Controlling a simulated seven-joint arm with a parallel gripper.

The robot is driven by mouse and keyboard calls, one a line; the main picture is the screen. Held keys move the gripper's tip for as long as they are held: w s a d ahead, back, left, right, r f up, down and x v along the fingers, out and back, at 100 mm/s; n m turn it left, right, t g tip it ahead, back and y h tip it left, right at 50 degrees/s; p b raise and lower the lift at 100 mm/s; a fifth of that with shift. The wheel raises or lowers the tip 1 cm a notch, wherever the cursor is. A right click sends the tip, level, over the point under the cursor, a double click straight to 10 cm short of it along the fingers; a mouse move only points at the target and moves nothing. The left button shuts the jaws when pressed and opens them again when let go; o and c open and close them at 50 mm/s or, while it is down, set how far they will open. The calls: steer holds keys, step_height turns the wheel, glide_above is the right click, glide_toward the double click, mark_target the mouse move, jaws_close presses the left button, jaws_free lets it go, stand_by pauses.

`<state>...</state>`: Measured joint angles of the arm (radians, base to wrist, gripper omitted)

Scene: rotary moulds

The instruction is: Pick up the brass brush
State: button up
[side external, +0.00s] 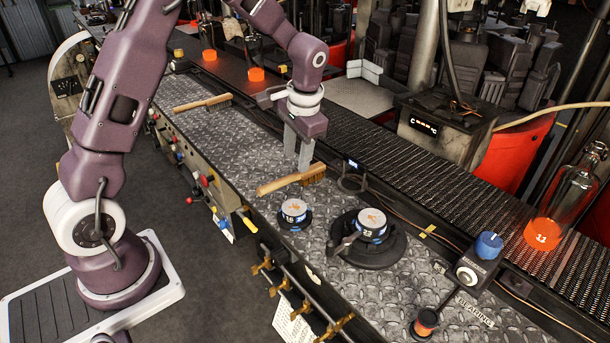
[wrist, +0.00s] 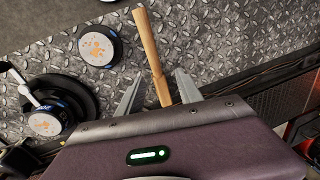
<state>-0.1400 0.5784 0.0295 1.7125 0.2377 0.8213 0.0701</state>
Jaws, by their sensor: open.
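A wooden-handled brush (side external: 283,183) with tan bristles lies on the metal diamond-plate bench top, below my gripper (side external: 298,160). My gripper is open and empty, pointing down over the bristle end. In the wrist view the brush handle (wrist: 147,42) runs between the two spread fingers of my gripper (wrist: 157,85); its bristle end is hidden by the gripper body. A second wooden-handled brush (side external: 203,103) with darker-looking bristles lies further back on the bench. I cannot tell for certain from colour which one is brass.
Two round moulds stand on the bench: a small one (side external: 294,211) and a larger one on a black base (side external: 370,222).

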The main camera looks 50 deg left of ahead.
mark_target(295, 174)
steer(key=f, duration=0.5)
steer(key=shift+s+a+f, duration=0.15)
steer(key=shift+a+f, duration=0.1)
steer(key=shift+f, duration=0.05)
jaws_close()
